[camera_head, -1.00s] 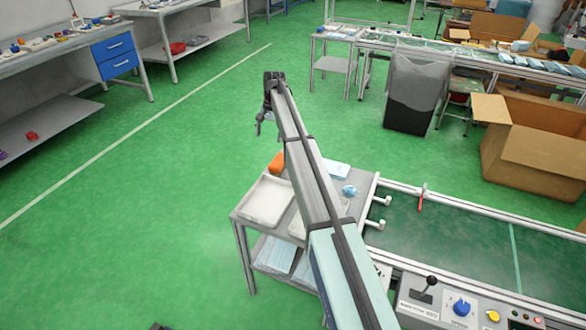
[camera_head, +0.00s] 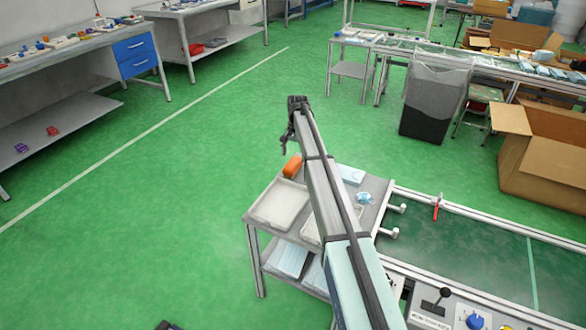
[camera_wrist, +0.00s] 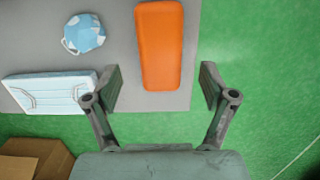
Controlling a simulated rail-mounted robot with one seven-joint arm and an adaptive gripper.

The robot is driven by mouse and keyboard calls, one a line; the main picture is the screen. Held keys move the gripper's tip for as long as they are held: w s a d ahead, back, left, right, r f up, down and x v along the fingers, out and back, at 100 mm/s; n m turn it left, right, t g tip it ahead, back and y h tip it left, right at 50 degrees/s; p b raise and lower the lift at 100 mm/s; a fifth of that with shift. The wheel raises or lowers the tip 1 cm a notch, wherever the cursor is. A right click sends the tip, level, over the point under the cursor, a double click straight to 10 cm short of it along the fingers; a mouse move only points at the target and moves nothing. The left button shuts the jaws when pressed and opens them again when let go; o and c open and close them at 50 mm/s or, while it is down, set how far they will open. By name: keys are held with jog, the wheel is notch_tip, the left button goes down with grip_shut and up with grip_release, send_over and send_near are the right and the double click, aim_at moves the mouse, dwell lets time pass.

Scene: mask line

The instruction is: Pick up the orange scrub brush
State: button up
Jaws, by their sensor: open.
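The orange scrub brush (camera_head: 292,166) lies at the far left corner of a small grey cart's top (camera_head: 262,189). In the wrist view the brush (camera_wrist: 160,45) is a long orange block near the edge of the grey top, and its lower end reaches between my fingertips. My gripper (camera_wrist: 160,88) is open and empty, one finger to each side of the brush's line. The picture does not show clearly how high it is above the top. In the head view my gripper (camera_head: 285,148) hangs just beyond the brush.
A pale tray (camera_head: 280,203) sits on the cart, with another tray partly behind my arm. A crumpled blue mask (camera_wrist: 84,33) and flat masks (camera_wrist: 48,92) lie left of the brush in the wrist view. A conveyor (camera_head: 470,235) adjoins the cart on the right.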

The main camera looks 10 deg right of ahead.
aim_at(293, 163)
jog(key=shift+s+a+f, duration=0.1)
jog(key=shift+s+f, duration=0.05)
jog(key=shift+f, duration=0.75)
jog(key=shift+s+a+f, duration=0.1)
jog(key=shift+f, duration=0.75)
jog(key=shift+s+a+f, duration=0.1)
jog(key=shift+s+f, duration=0.05)
jog(key=shift+f, duration=0.75)
jog(key=c, duration=1.3)
